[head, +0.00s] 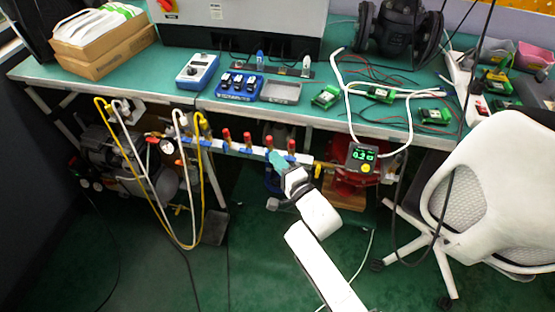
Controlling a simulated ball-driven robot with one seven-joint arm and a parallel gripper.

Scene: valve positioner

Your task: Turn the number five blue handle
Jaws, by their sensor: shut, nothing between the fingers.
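A pale manifold bar (235,149) runs along under the front edge of the bench in the head view. Several red-topped fittings (247,139) stand up from it, and small blue parts (204,143) show along it. I cannot read any numbers, so I cannot tell which blue handle is number five. My gripper (272,155) is shut and empty, with its teal fingertips at the right part of the bar, among the red-topped fittings. It covers part of the bar there. I cannot tell whether the fingertips touch a handle.
Yellow and white hoses (187,240) hang at the left by a gauge (167,146). A display box (361,157) is right of the bar. A white chair (490,190) stands at the right. Open floor lies in front.

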